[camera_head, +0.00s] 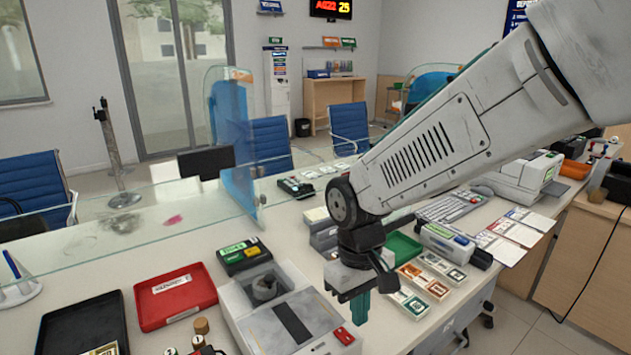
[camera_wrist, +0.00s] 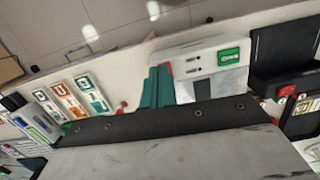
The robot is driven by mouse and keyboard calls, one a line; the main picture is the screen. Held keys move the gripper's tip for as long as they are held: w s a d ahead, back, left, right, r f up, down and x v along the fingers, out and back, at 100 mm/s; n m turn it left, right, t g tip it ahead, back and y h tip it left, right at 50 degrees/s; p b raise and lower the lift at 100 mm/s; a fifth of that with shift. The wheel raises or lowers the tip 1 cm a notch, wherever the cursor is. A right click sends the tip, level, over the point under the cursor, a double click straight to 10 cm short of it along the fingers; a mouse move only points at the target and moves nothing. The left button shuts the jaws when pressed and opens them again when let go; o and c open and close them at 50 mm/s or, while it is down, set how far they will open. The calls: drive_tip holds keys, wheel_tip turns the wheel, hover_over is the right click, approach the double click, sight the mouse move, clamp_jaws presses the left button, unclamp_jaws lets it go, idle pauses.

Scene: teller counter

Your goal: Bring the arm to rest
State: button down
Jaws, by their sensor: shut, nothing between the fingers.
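My arm reaches in from the upper right of the head view and bends down over the counter (camera_head: 400,325). My gripper (camera_head: 360,308) points down with its teal fingers together and nothing between them. It hangs just right of a grey and white desk machine (camera_head: 290,325); I cannot tell its exact height above the counter. In the wrist view my gripper (camera_wrist: 157,88) shows as two teal fingers side by side, in front of the machine's white body (camera_wrist: 215,60). My own wrist housing hides the lower middle of that view.
A red tray (camera_head: 175,295) and a black tray (camera_head: 85,325) lie left of the machine. A green tray (camera_head: 402,248) and card rows (camera_head: 430,282) lie to the right. A glass screen (camera_head: 130,215) runs along the counter's far side. A keyboard (camera_head: 450,205) and printer (camera_head: 520,178) stand farther right.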

drive_tip(key=s+d+r+m+t, duration=0.1)
drive_tip(key=s+d+r+m, duration=0.2)
drive_tip(key=s+d+r, duration=0.2)
drive_tip(key=s+d+r+m+t, duration=0.1)
drive_tip(key=s+d+r+m, duration=0.2)
drive_tip(key=s+d+r, duration=0.3)
drive_tip(key=shift+s+d+t+y, duration=0.3)
drive_tip(key=shift+s+d, duration=2.1)
drive_tip(key=shift+d, duration=1.3)
drive_tip(key=shift+r, duration=0.1)
